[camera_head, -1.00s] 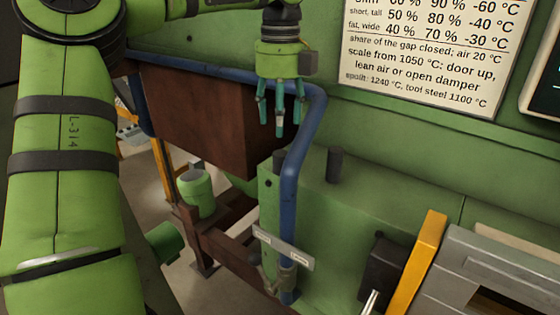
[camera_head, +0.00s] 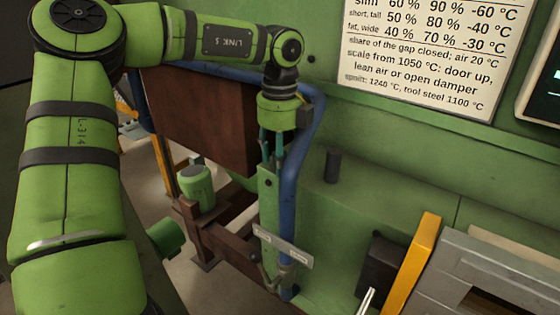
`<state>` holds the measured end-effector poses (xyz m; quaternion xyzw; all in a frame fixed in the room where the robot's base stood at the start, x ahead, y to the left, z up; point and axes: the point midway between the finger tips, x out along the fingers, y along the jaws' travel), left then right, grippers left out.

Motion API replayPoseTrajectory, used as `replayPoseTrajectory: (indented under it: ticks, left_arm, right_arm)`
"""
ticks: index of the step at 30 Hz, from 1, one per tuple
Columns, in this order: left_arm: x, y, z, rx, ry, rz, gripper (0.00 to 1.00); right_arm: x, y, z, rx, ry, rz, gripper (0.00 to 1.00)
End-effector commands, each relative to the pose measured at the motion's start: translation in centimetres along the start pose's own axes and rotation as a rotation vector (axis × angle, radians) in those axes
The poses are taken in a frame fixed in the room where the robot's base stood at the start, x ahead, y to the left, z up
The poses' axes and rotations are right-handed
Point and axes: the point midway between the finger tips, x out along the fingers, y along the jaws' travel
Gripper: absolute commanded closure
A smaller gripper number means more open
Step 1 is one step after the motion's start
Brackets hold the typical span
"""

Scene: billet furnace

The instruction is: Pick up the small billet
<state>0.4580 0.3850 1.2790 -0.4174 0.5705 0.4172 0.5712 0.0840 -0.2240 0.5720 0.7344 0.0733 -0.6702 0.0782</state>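My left gripper (camera_head: 272,158) points straight down at the left end of the green ledge, beside the blue pipe. Its teal fingers reach to about ledge height and are partly hidden, so their opening is unclear. A short dark cylinder stood at this spot in the earlier picture; now it is not distinguishable behind the fingers. Another short dark cylinder (camera_head: 333,165) stands upright on the ledge to the right, apart from the gripper. I cannot tell from the picture which one is the small billet. My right gripper is not in view.
The blue pipe (camera_head: 290,190) runs down close beside the gripper. A rusty brown box (camera_head: 200,115) is left of it. A green canister (camera_head: 196,188) sits lower left. A yellow bar (camera_head: 413,265) and grey block (camera_head: 465,270) are at lower right. The ledge's middle is clear.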

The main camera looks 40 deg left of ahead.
Motion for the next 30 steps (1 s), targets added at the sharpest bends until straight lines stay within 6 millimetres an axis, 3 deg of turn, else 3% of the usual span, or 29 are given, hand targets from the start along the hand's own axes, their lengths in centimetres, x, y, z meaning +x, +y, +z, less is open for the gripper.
replayPoseTrajectory:
  ticks: [1, 3, 14, 20, 26, 30]
  left_arm:
    - [0.0, 0.0, 0.0, 0.0, 0.0, 0.0, 0.73]
    - [0.0, 0.0, 0.0, 0.0, 0.0, 0.0, 1.0]
    - [-0.2, 0.0, 0.0, 0.0, -0.001, -0.001, 1.0]
    - [-1.3, -0.1, 0.1, -0.002, -0.005, -0.003, 1.0]
    - [-4.5, -0.2, 0.1, -0.002, -0.006, -0.006, 1.0]
    - [-7.9, -0.2, 0.1, -0.003, -0.006, -0.007, 1.0]
  right_arm:
    - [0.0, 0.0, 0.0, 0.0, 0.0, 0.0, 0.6]
    - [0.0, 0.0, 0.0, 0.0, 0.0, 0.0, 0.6]
    - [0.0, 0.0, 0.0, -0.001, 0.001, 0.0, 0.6]
    - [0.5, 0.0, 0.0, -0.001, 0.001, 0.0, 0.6]
    - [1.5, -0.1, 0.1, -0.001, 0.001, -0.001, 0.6]
    - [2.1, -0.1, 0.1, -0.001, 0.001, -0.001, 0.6]
